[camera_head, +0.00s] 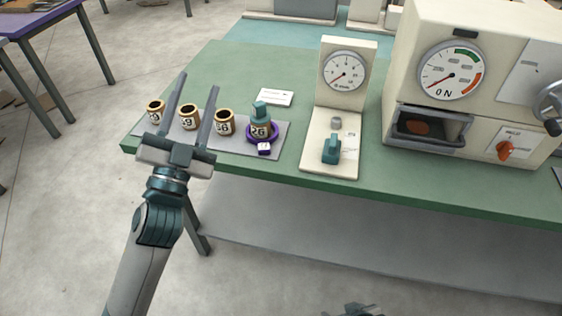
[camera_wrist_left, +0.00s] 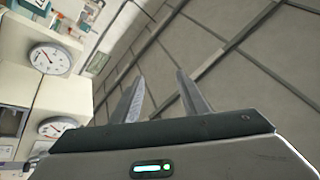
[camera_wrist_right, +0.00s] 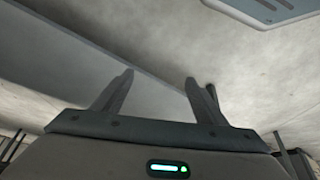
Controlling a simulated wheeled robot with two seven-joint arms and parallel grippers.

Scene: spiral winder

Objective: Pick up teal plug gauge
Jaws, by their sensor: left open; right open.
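The teal plug gauge (camera_head: 261,109) stands upright on the grey mat (camera_head: 278,142) at the left of the green bench. My right gripper (camera_wrist_right: 159,77) is open and empty in the right wrist view, facing a pale floor and a grey panel.
Three numbered gold-rimmed cylinders (camera_head: 223,122) stand in a row left of the gauge. A white card (camera_head: 274,97) lies behind it. A dial stand (camera_head: 320,130) with a teal lever (camera_head: 331,150) and a large cream machine (camera_head: 480,25) stand to the right.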

